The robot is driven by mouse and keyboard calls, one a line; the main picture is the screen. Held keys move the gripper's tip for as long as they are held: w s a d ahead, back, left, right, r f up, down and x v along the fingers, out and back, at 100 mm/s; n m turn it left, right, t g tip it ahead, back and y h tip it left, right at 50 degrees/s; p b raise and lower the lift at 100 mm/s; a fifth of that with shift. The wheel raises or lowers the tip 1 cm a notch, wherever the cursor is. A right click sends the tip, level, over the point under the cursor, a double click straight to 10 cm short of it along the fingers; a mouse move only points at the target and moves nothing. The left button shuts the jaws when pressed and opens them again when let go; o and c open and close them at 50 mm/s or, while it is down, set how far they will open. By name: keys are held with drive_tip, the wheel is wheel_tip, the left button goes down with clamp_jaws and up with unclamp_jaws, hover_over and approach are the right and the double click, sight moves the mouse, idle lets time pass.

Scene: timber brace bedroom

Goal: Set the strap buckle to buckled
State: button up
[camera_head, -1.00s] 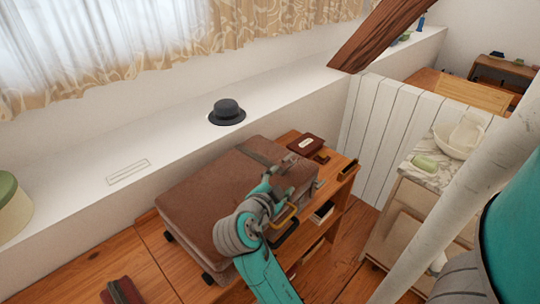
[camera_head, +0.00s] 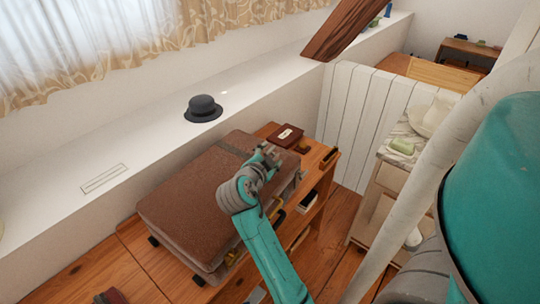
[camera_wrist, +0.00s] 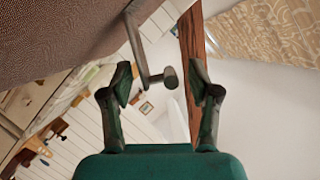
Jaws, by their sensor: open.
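A brown suitcase (camera_head: 200,190) lies flat on a wooden shelf unit. A dark strap (camera_head: 228,146) crosses its top near the far right end, partly hidden behind my arm. My gripper (camera_head: 268,155) is over the right end of the suitcase, close to the strap. In the wrist view, the brown suitcase (camera_wrist: 60,35) fills the upper left. A grey bent bar with a round knob end (camera_wrist: 138,45), apparently the strap's buckle part, stands out from it. My gripper (camera_wrist: 161,88) is open. The knob shows between and slightly beyond its fingertips, and I cannot tell whether they touch.
The wooden shelf unit (camera_head: 322,165) holds a dark red box (camera_head: 285,135) behind the suitcase. A black hat (camera_head: 203,107) sits on the white ledge (camera_head: 145,145). A white panelled partition (camera_head: 350,120) and a cabinet with a basin (camera_head: 430,117) stand to the right.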

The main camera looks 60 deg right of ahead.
drive_tip(key=shift+d+f, duration=0.1)
drive_tip(key=shift+d, duration=0.25)
clamp_jaws()
drive_tip(key=shift+s, duration=0.1)
drive_tip(key=m, duration=0.1)
drive_tip(key=s+m+t+h, duration=0.1)
drive_tip(key=shift+s+a+f+m, duration=0.15)
drive_tip(key=shift+s+f+m, duration=0.15)
drive_tip(key=shift+f, duration=0.1)
drive_tip(key=shift+s+a+f+m+t+h, duration=0.1)
drive_tip(key=shift+s+f+m+t+h, duration=0.25)
drive_tip(key=shift+m, duration=0.45)
drive_tip(key=shift+s+a+f+m+t+h, duration=0.1)
drive_tip(key=shift+s+f+m+t+h, duration=0.2)
drive_tip(key=shift+m, duration=0.5)
drive_tip(key=shift+f, duration=0.1)
